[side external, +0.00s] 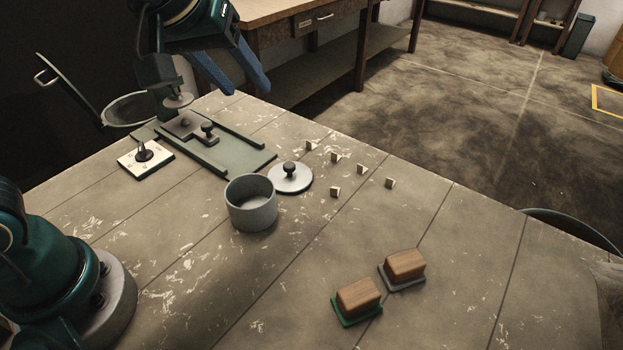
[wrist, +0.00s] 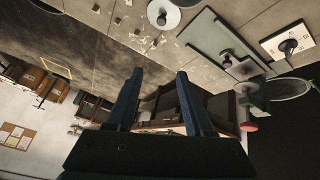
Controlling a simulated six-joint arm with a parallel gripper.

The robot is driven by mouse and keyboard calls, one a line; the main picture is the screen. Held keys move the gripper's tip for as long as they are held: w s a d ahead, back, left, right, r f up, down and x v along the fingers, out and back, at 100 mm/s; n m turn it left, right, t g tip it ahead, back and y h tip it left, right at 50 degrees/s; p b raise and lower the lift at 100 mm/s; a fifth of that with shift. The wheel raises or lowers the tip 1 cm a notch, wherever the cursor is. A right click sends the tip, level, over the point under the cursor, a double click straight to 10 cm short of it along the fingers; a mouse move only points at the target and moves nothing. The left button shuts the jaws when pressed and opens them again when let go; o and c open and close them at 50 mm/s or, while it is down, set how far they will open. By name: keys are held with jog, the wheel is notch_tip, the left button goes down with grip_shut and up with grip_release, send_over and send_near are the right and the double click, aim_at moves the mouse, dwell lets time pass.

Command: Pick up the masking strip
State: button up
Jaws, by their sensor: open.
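Several small pale pieces (side external: 335,157) stand apart on the table, right of the lidded-pot area; they also show at the top of the wrist view (wrist: 137,30). I cannot tell whether one of them is the masking strip, and no long strip is plain to see. My gripper (side external: 246,90) is high above the far side of the table, with its blue fingers spread. In the wrist view my gripper (wrist: 155,75) is open, with nothing between its fingers, well away from the small pieces.
A grey pot (side external: 251,204) stands mid-table beside a knobbed lid (side external: 290,178). A green tray (side external: 240,157) and a white plate with a knob (side external: 145,158) lie at the back left. Two wood-topped blocks (side external: 404,265) sit at the front right. The front middle is clear.

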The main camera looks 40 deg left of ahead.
jog(key=w+d+f, duration=0.3)
jog(key=w, duration=0.2)
jog(key=g, duration=0.2)
send_over(334, 190)
jog(key=s, duration=0.1)
notch_tip(334, 190, down, 9)
jog(key=shift+m+y, duration=0.3)
jog(key=shift+m, duration=0.4)
jog(key=f, duration=0.1)
jog(key=s+f, duration=0.1)
jog(key=f, duration=0.2)
jog(key=shift+s+d, duration=0.15)
jog(key=shift+d, duration=0.2)
jog(key=shift+x, duration=2.4)
jog(key=shift+s, duration=0.1)
jog(key=shift+c, duration=0.3)
jog(key=shift+d, duration=0.1)
grip_shut()
